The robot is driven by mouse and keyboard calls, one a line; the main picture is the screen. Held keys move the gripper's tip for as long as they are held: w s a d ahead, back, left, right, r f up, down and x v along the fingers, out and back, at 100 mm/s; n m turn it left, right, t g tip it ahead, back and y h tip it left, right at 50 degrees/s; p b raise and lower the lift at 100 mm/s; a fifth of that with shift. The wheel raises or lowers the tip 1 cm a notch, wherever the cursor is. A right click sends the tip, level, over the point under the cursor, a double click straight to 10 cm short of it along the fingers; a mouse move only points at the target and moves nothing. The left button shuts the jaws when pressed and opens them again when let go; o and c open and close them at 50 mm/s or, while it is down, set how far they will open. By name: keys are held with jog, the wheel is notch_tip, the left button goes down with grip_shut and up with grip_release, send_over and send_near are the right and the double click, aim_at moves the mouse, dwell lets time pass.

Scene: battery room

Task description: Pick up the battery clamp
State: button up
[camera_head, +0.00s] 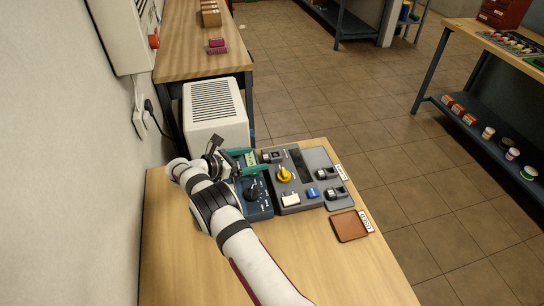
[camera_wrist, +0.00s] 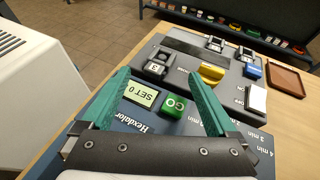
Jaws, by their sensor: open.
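My gripper (camera_head: 262,159) is open and empty, its two green fingers over the blue-black device (camera_head: 256,205). In the wrist view the gripper (camera_wrist: 160,75) spans a small display reading SET 0 (camera_wrist: 141,95) and a green GO button (camera_wrist: 175,106). No object is clearly marked as the battery clamp. Two small black and metal fittings sit at the right of the grey panel: the upper fitting (camera_head: 325,174) and the lower fitting (camera_head: 333,192). They also show at the far side in the wrist view. I cannot tell whether either is the clamp.
The grey panel (camera_head: 291,198) has a yellow knob (camera_head: 284,174), a blue button (camera_head: 313,192) and a white switch (camera_head: 290,200). A brown tray (camera_head: 348,227) lies to its right. A white vented box (camera_head: 213,112) stands behind. The front of the wooden bench (camera_head: 330,275) is clear.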

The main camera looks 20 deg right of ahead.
aim_at(268, 158)
jog(key=x, duration=0.6)
jog(key=shift+a+f, duration=0.15)
jog(key=shift+f, duration=0.1)
grip_shut()
